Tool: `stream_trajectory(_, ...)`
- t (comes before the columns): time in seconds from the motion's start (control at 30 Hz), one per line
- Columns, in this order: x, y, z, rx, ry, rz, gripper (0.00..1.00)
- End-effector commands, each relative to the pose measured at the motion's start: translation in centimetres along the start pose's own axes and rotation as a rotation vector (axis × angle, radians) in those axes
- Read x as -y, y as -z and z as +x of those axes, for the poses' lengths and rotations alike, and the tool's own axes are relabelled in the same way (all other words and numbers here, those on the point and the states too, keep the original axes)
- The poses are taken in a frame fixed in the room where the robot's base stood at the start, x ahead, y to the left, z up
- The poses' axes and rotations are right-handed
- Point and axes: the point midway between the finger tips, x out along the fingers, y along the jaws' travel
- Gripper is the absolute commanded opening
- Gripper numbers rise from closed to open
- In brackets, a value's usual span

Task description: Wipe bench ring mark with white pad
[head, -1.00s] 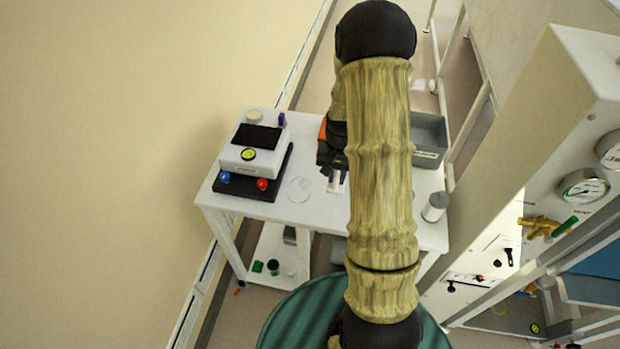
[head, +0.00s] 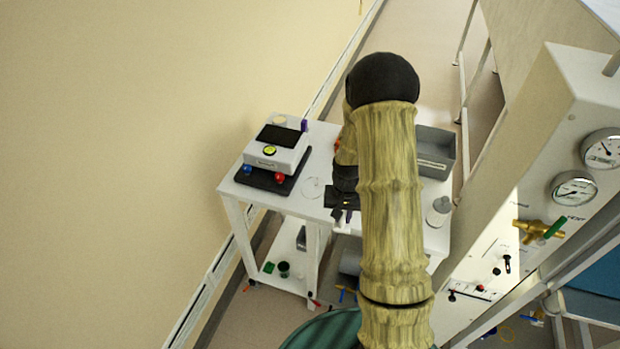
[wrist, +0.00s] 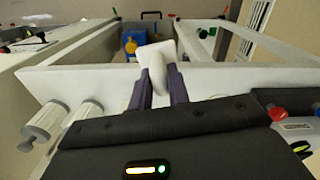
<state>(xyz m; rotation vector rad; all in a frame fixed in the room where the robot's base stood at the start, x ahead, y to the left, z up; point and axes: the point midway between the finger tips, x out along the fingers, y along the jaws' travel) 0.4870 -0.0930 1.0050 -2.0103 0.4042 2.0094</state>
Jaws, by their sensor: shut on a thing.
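The ring mark (head: 312,187) is a faint pale circle on the white bench (head: 290,203), right of the balance, in the head view. My gripper (head: 342,215) is just right of the mark and nearer me, by the bench's front edge. In the wrist view its purple fingers (wrist: 160,88) are shut on the white pad (wrist: 153,55), which sticks out past the fingertips. I cannot make out the pad in the head view, or the ring mark in the wrist view. Whether the pad touches anything is unclear.
A balance (head: 275,152) on a dark base with blue and red knobs stands left on the bench. A grey bin (head: 436,150) and a white bottle (head: 438,212) stand on the right, partly behind my arm. The glovebox with gauges (head: 575,189) rises at right.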

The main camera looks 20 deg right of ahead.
Motion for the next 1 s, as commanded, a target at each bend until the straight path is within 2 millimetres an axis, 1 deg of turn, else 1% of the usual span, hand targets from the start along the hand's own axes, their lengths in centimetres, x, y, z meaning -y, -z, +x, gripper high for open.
stream_trajectory(0.03,0.6,-0.2,0.8,0.003,-0.001,-0.027,0.00)
stream_trajectory(0.27,3.6,-0.9,3.7,0.002,-0.001,-0.160,0.00)
stream_trajectory(0.5,7.5,-2.5,7.3,0.002,0.004,-0.333,0.00)
stream_trajectory(0.6,8.6,-3.1,8.3,0.001,0.006,-0.382,0.00)
stream_trajectory(0.7,8.8,-3.1,8.5,-0.001,0.007,-0.394,0.00)
stream_trajectory(1.0,8.8,-3.1,8.4,0.000,0.007,-0.392,0.00)
